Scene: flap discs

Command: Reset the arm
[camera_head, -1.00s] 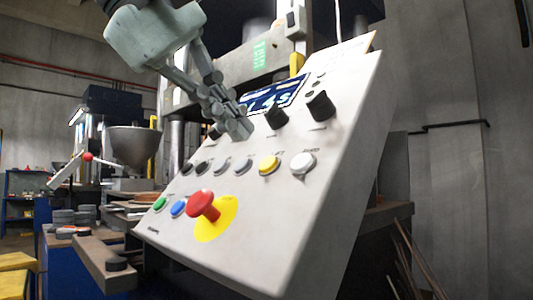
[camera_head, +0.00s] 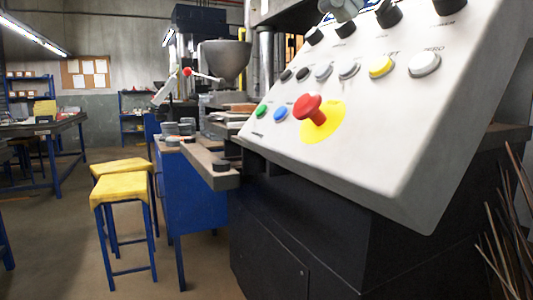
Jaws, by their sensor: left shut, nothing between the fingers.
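The tilted white control panel (camera_head: 400,135) fills the upper right of the head view. It carries a red mushroom button (camera_head: 309,108) on a yellow disc, a green button (camera_head: 262,111), a blue button (camera_head: 281,114), a yellow button (camera_head: 381,67), a white button (camera_head: 424,63) and several black knobs. The rest of that arm is cut off by the frame. My right gripper is out of view.
A dark cabinet (camera_head: 290,245) stands below the panel. A blue bench (camera_head: 190,195) and yellow-topped stools (camera_head: 125,187) stand left of it. Thin rods (camera_head: 505,235) lean at the lower right. Open floor (camera_head: 60,260) lies at the lower left.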

